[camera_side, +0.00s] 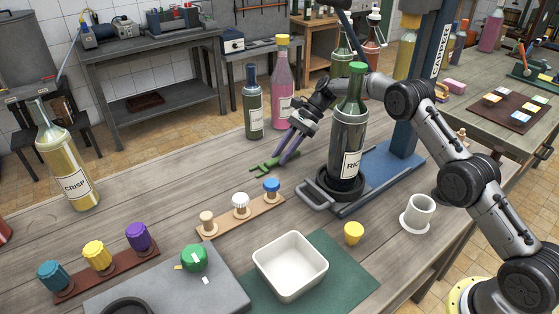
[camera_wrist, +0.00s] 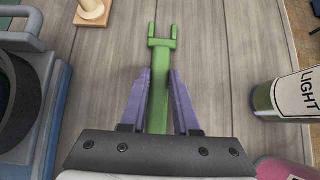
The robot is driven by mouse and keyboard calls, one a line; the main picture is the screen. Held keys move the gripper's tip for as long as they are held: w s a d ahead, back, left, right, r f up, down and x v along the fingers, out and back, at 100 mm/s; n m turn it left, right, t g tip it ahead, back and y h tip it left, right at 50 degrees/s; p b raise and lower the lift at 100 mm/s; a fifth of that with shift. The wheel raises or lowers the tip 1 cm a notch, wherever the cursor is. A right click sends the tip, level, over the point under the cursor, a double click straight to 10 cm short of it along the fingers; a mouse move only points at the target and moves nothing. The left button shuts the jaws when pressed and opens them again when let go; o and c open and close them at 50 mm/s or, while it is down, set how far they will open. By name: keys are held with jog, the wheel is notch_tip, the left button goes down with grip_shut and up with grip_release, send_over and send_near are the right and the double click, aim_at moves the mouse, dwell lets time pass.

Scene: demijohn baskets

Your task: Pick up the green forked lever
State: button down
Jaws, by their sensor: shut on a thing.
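The green forked lever (camera_wrist: 160,75) shows in the wrist view between the two purple fingers of my gripper (camera_wrist: 159,82), with its fork pointing away from the gripper. The fingers are shut on its shaft. In the side view the lever (camera_side: 264,164) is at the tabletop, left of the RIC bottle, and my gripper (camera_side: 283,155) reaches down to it from the upper right. I cannot tell whether the lever still touches the table. Its rear end is hidden by the gripper body in the wrist view.
A dark RIC bottle (camera_side: 347,137) stands in a blue corking stand (camera_side: 381,190) close right of my gripper. A dark bottle (camera_side: 254,108) and a pink bottle (camera_side: 283,88) stand behind it. A wooden strip with knobbed corks (camera_side: 223,222) lies in front.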

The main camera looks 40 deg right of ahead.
notch_tip(320, 180, up, 10)
dwell(0.7)
dwell(1.3)
